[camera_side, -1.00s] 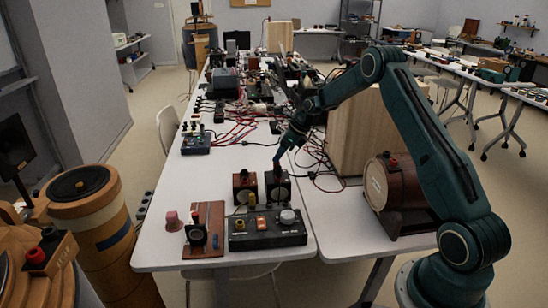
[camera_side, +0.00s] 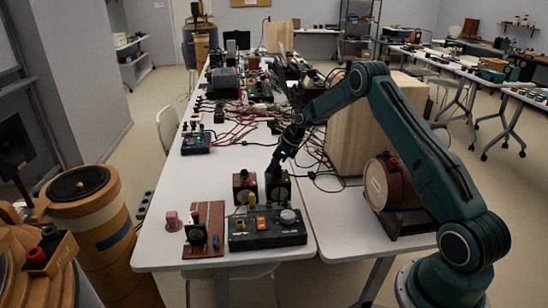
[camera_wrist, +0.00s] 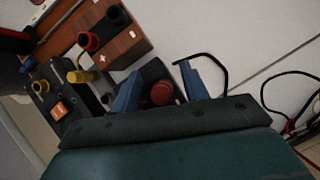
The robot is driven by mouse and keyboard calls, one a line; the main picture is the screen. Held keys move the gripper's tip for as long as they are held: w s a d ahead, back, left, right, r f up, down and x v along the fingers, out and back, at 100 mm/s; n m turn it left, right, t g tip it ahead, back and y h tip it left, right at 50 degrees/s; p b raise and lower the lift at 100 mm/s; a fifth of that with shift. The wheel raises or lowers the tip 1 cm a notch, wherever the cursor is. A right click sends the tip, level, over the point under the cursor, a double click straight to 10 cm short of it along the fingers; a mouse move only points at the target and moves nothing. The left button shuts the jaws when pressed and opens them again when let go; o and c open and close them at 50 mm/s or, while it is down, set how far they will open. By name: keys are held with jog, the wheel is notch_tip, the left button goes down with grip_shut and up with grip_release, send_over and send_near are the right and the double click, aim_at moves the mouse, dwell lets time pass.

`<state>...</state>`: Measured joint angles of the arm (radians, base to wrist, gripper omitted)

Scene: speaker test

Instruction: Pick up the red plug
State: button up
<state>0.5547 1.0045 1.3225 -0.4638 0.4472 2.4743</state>
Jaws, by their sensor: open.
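In the wrist view a round dark red plug (camera_wrist: 162,93) shows between the two blue fingers of my gripper (camera_wrist: 158,84), beside a dark block. My gripper is open, and the fingers stand apart on either side of the plug with no clear contact. In the side view my gripper (camera_side: 272,172) points down just above two small dark speaker blocks near the table's front. The plug between the fingers cannot be made out there.
A black control box (camera_side: 266,236) with a yellow knob, orange switch and grey dial stands in front of the blocks. A wooden board (camera_side: 204,246) lies to its left. A tall wooden cabinet (camera_side: 350,140) stands right of my gripper. Cables clutter the table behind.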

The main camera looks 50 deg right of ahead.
jog(key=shift+c, duration=0.5)
grip_shut()
jog(key=shift+r, duration=0.1)
notch_tip(320, 180, up, 20)
dwell(0.6)
jog(key=shift+f, duration=0.2)
dwell(0.3)
